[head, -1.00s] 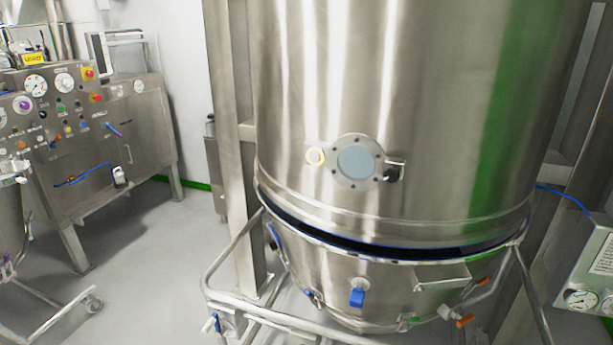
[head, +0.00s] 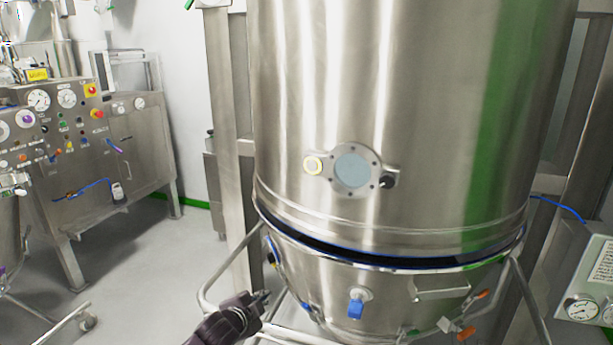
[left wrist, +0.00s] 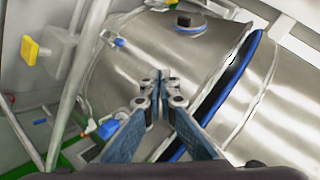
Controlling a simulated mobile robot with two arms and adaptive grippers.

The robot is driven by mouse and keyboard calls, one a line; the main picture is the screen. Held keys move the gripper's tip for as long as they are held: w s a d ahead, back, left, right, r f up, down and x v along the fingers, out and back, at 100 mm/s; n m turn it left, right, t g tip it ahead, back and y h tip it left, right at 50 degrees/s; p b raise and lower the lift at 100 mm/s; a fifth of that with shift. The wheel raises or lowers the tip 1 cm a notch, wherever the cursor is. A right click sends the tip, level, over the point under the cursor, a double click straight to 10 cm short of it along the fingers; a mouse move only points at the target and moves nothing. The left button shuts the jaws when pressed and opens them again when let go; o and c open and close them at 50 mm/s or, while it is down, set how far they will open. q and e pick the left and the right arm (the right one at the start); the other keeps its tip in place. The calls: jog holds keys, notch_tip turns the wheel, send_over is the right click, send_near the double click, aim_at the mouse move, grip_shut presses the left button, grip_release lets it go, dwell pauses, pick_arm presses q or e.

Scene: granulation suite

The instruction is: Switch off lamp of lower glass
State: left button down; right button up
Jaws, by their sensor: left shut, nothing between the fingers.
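The lower glass (head: 353,170) is a round pale-blue window in a bolted steel flange on the big steel vessel, in the middle of the head view. My left gripper (head: 264,296) is at the lower left of the vessel, well below the glass. In the left wrist view its fingers (left wrist: 160,76) are shut together and empty. My right gripper is not in view.
The vessel's lower bowl (head: 320,285) carries a blue fitting (head: 356,308) and a handle, with a tubular frame (head: 207,290) around it. A control cabinet (head: 125,150) stands at the left, a gauge box (head: 590,280) at the right. The floor between cabinet and vessel is clear.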

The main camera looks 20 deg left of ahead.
aim_at(311, 166)
pick_arm(q)
jog(key=s+d+r+m+t, duration=0.1)
jog(key=d+r+m+t, duration=0.1)
jog(key=r, duration=0.9)
jog(key=s+d+r+m+t+h+b, duration=0.1)
jog(key=s+d+r+m, duration=0.1)
jog(key=r, duration=1)
jog(key=s+d+r+m+t+h, duration=0.1)
jog(key=d+r+m, duration=0.3)
jog(key=r, duration=0.7)
jog(key=shift+s+r+t+b, duration=0.3)
jog(key=shift+r+t+b, duration=0.1)
jog(key=shift+t, duration=0.4)
jog(key=w+p, duration=0.1)
jog(key=w, duration=0.3)
jog(key=w+d+p, duration=0.1)
jog(key=w, duration=0.3)
jog(key=w+p, duration=0.2)
jog(key=w, duration=0.2)
jog(key=shift+w+d, duration=0.2)
jog(key=shift+w, duration=0.8)
